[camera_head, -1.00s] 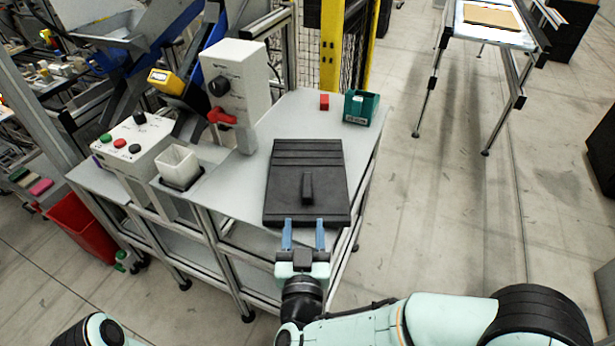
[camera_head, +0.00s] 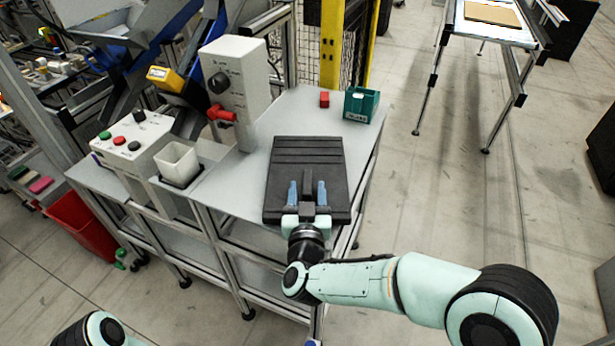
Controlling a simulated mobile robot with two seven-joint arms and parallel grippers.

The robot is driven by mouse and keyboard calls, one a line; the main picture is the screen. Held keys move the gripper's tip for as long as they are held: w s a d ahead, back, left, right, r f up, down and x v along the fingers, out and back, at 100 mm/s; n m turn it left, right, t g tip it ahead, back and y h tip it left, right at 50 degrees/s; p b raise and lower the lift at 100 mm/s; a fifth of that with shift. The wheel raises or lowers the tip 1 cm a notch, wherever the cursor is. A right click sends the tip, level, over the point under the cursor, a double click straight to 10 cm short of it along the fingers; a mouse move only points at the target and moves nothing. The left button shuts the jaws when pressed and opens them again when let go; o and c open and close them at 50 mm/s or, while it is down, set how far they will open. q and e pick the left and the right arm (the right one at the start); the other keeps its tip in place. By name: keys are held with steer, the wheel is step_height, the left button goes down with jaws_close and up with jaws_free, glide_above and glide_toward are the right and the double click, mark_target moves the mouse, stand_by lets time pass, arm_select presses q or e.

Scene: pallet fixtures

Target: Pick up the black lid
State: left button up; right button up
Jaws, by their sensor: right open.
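The black lid (camera_head: 308,153) lies flat on the grey table, with an upright handle (camera_head: 308,187) in its front half. My right gripper (camera_head: 307,187) is over the front part of the lid. Its two blue fingers are spread apart, one on each side of the handle. A gap shows between the fingers and the handle, so they do not seem to grip it. The gripper's palm hides part of the lid's front edge. Of my left arm, only a link shows at the bottom left; its gripper is out of view.
On the grey table (camera_head: 232,180), a red cube (camera_head: 324,99) and a green box (camera_head: 361,105) stand behind the lid. A white control box with a red handle (camera_head: 222,116) stands close to its left. A white cup (camera_head: 178,163) is further left.

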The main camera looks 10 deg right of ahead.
jaws_close()
steer(key=shift+r, duration=0.1)
steer(key=shift+r, duration=0.15)
